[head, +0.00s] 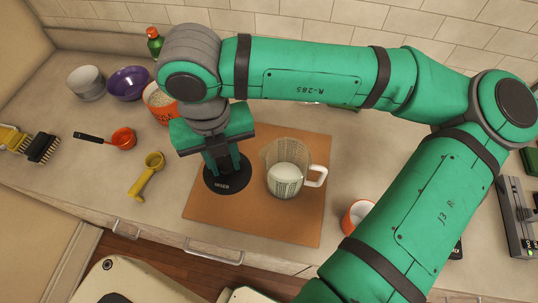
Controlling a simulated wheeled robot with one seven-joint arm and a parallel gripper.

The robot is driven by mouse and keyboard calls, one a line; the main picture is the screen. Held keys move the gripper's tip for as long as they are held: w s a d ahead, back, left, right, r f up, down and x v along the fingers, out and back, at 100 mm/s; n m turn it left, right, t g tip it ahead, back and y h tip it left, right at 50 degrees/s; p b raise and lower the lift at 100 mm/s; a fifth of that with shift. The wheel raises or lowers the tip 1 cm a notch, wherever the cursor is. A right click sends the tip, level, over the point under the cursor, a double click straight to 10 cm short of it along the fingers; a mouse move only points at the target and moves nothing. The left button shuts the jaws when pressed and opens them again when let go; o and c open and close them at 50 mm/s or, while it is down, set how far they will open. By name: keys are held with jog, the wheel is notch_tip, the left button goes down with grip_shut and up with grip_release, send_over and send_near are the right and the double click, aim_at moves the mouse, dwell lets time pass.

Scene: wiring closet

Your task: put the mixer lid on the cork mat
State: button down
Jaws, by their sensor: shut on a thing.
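The mixer lid (228,181) is a round black disc with small pale lettering near its front edge. My gripper (225,168) points down and is shut on the lid's upper part; its fingers hide part of the top. The lid is over the left part of the cork mat (255,222), a brown square on the counter. I cannot tell whether the lid touches the mat or is a little above it. A clear jug (288,181) with a white handle and pale contents stands on the mat, just right of the lid.
Left are an orange measuring cup (123,138), a yellow scoop (147,176), a purple bowl (128,83), a grey bowl (87,83) and an orange-rimmed tub (158,102). An orange-and-white cup (357,215) stands right of the mat. The mat's front part is clear.

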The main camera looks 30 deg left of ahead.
jog(key=w+a+f, duration=0.2)
jog(key=w+f, duration=0.1)
jog(key=w, duration=0.1)
jog(key=w+a+f, duration=0.2)
jog(key=w+f, duration=0.1)
jog(key=w, duration=0.1)
jog(key=w+a+f, duration=0.3)
jog(key=w, duration=0.1)
jog(key=shift+f, duration=0.3)
jog(key=f, duration=0.3)
jog(key=shift+w+a+f, duration=0.1)
jog(key=shift+w, duration=0.15)
jog(key=shift+f, duration=0.1)
jog(key=shift+s+f, duration=0.1)
jog(key=shift+f, duration=0.05)
jog(key=c, duration=1.4)
grip_release()
jog(key=shift+c, duration=0.2)
